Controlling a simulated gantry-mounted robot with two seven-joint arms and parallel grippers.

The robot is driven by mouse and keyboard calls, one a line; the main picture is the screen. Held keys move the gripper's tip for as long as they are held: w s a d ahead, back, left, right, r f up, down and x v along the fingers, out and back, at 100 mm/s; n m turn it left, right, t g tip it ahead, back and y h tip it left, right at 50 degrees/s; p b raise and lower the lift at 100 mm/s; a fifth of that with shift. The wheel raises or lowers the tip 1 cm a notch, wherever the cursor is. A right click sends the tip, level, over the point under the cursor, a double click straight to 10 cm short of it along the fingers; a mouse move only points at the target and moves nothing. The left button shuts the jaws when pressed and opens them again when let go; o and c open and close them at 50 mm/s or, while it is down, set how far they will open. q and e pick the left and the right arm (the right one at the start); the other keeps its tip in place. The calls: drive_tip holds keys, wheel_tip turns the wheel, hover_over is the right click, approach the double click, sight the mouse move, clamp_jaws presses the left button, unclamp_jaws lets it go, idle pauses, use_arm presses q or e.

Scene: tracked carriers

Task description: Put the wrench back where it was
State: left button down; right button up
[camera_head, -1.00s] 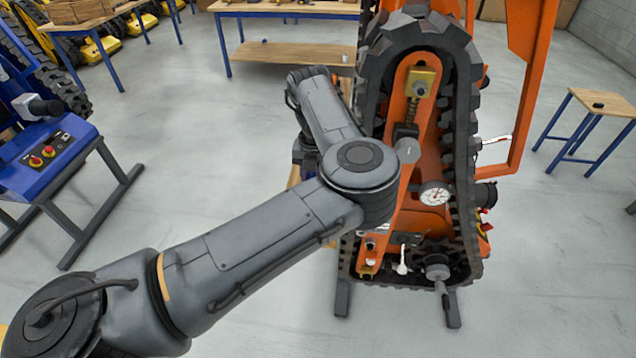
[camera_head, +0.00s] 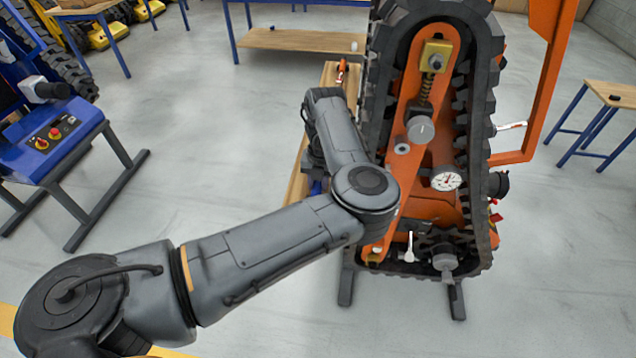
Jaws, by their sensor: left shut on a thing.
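My left gripper (camera_head: 314,157) is at the end of the grey arm that comes in from the lower left. It is mostly hidden behind my own arm links, over the wooden bench (camera_head: 297,190) left of the tracked carrier. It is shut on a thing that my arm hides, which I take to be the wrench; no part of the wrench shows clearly. The upright black track (camera_head: 384,70) with its orange frame (camera_head: 398,80) stands just right of the gripper. My right gripper is not in view.
A dial gauge (camera_head: 447,178) and a pale lever (camera_head: 409,247) are on the carrier's side. A small red-orange item (camera_head: 342,72) lies at the bench's far end. A blue control stand (camera_head: 50,140) is at left, a small table (camera_head: 612,93) at right. Floor between is clear.

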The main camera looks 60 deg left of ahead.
use_arm(q)
drive_tip(key=c, duration=0.8)
unclamp_jaws()
drive_tip(key=shift+r, duration=0.1)
drive_tip(key=r+p, duration=0.1)
drive_tip(key=r, duration=0.3)
drive_tip(key=r+p, duration=0.1)
drive_tip(key=r, duration=0.3)
drive_tip(key=r+p, duration=0.1)
drive_tip(key=r, duration=0.3)
drive_tip(key=shift+d, duration=0.4)
